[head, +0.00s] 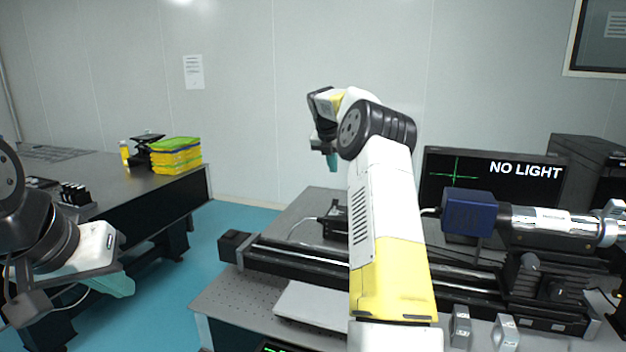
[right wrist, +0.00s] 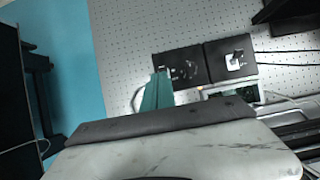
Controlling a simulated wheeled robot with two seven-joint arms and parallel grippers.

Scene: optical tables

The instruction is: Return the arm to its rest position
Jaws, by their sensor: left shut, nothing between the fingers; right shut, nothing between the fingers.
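My right arm reaches up and forward through the middle of the head view. Its gripper (head: 332,160) hangs above the far left part of the optical table (head: 225,297), its teal fingers pointing down, shut and empty. In the right wrist view the teal fingers (right wrist: 157,92) show over the perforated table top, in front of black boxes (right wrist: 203,62). My left gripper (head: 112,285) is low at the left edge of the head view, its teal fingers shut with nothing held, over the floor between the two tables.
A linear rail (head: 300,257) runs along the optical table. A blue camera with a lens barrel (head: 470,214) and a monitor reading "NO LIGHT" (head: 495,178) stand at right. A black table (head: 100,185) at left holds stacked yellow-green trays (head: 175,157). Blue floor lies between the tables.

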